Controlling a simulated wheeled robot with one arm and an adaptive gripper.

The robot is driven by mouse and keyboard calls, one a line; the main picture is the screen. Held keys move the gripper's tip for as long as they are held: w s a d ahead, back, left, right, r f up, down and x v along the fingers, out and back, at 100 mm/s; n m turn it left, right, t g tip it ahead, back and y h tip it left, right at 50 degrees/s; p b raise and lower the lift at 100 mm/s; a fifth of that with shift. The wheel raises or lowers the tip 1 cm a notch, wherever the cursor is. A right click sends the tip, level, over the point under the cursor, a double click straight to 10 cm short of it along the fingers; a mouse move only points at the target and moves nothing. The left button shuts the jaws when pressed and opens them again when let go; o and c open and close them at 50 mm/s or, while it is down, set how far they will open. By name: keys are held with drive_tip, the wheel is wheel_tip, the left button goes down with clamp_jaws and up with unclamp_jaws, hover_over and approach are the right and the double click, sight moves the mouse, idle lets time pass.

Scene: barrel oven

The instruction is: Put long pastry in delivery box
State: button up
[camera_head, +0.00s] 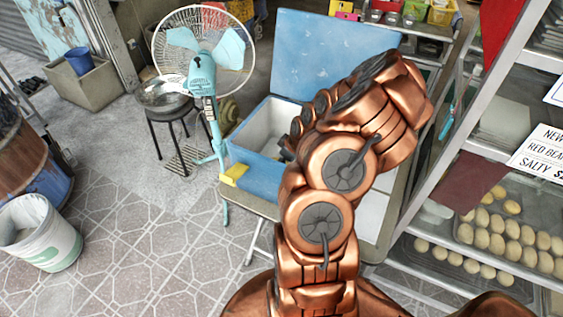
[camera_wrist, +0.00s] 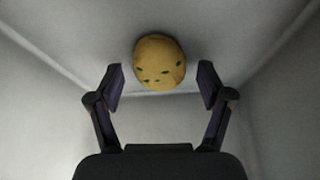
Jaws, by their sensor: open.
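A blue delivery box (camera_head: 246,160) with a white inside and its blue lid (camera_head: 315,55) raised stands in the middle of the head view. In the wrist view my gripper (camera_wrist: 160,82) is open, pointing into the white interior (camera_wrist: 270,125). A golden pastry (camera_wrist: 159,62) with dark green specks lies at the far side of the box, just beyond and between the fingertips. Neither finger visibly touches it. From this end-on view I cannot tell its length.
A standing fan (camera_head: 203,75) and a black stool (camera_head: 172,115) are left of the box. A glass case with several round buns (camera_head: 500,240) stands at the right. A white bucket (camera_head: 38,232) is at the lower left.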

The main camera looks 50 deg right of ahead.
drive_tip(key=shift+r, duration=0.2)
drive_tip(key=b+v, duration=0.3)
drive_tip(key=v, duration=0.8)
drive_tip(key=shift+s+r, duration=0.2)
drive_tip(key=shift+r, duration=0.1)
drive_tip(key=shift+d, duration=0.1)
